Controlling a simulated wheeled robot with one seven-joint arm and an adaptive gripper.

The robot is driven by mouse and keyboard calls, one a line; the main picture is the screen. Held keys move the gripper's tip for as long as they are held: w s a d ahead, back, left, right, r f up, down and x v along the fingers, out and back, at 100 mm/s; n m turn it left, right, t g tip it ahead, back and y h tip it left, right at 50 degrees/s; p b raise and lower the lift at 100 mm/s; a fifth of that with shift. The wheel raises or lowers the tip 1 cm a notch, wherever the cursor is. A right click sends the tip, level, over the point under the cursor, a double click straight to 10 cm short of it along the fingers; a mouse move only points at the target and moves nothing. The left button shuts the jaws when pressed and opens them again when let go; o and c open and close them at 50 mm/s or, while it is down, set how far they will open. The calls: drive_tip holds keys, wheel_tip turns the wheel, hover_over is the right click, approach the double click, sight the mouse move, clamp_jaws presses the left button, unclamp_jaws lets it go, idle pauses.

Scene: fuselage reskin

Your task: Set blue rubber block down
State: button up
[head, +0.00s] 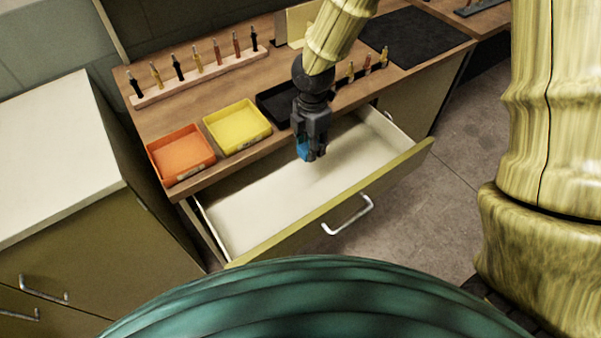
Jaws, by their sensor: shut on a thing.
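My gripper (312,152) points down over the open drawer (258,195), near the drawer's back right part. It is shut on the blue rubber block (303,147), which shows as a small blue patch between and left of the dark fingers. Part of the block is hidden by the fingers. The drawer's pale inside looks empty. I cannot tell exactly how far the block is above the drawer floor.
On the wooden bench stand an orange tray (181,153), a yellow tray (238,126) and a black tray (275,105). A rack (200,75) of several upright tools stands behind. A dark mat (405,38) lies right. The drawer front (335,203) sticks out.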

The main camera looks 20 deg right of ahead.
sight(309, 180)
drive_tip(key=f, duration=0.1)
drive_tip(key=f+b, duration=0.1)
drive_tip(key=f, duration=0.1)
drive_tip(key=shift+w, duration=0.3)
drive_tip(key=shift+s+f, duration=0.1)
drive_tip(key=shift+f, duration=0.25)
wheel_tip(309, 180, down, 10)
drive_tip(key=shift+r, duration=0.15)
drive_tip(key=o, duration=1)
drive_tip(key=shift+r, duration=0.1)
wheel_tip(309, 180, up, 12)
drive_tip(key=shift+f, duration=0.1)
